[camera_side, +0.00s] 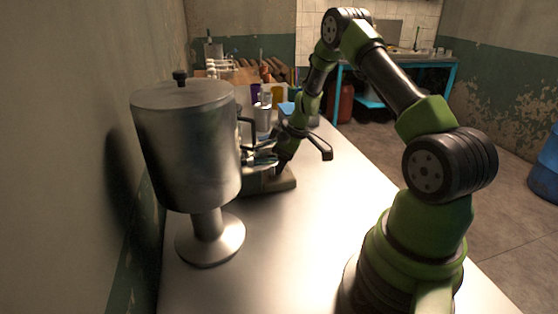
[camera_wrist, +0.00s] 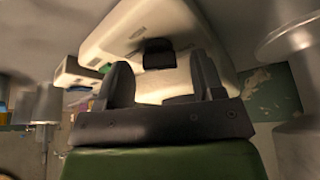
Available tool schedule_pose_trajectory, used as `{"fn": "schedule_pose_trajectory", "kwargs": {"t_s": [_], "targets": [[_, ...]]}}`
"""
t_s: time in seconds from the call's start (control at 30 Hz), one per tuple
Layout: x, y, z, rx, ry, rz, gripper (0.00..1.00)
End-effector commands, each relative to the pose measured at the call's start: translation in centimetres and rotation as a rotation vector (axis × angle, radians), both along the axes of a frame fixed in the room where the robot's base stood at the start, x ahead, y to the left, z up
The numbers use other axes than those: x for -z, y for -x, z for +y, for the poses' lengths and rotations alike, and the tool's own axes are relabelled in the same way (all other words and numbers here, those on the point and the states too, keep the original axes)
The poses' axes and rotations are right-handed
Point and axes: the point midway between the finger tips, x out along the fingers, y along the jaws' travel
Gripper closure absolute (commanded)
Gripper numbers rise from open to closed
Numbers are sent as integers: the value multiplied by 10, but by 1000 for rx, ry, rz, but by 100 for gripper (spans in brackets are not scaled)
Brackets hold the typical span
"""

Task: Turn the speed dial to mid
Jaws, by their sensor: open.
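In the wrist view a dark knob (camera_wrist: 158,53), which looks like the speed dial, sits on a pale cream machine (camera_wrist: 125,38). My gripper (camera_wrist: 162,78) is open, with one finger to each side of the knob in the picture. The knob appears between and beyond the fingertips; I cannot tell whether they touch it. No dial marking is readable. The dial cannot be made out there.
A large steel tank (camera_side: 188,145) on a round foot stands at the left front of the steel table (camera_side: 300,250). Cups (camera_side: 263,118) and a wooden rack (camera_side: 245,75) stand behind the machine. The table's near middle is clear.

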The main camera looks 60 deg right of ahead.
Motion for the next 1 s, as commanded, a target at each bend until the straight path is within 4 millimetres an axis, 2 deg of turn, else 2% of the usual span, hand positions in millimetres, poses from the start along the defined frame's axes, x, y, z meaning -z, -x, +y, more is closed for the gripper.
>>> {"fn": "schedule_pose_trajectory", "kwargs": {"t_s": [0.3,0.5,1.0], "targets": [[-54,20,-7,3,5,-6,38],[-81,32,-9,3,2,-4,38],[-93,34,-6,6,0,-3,38]]}}
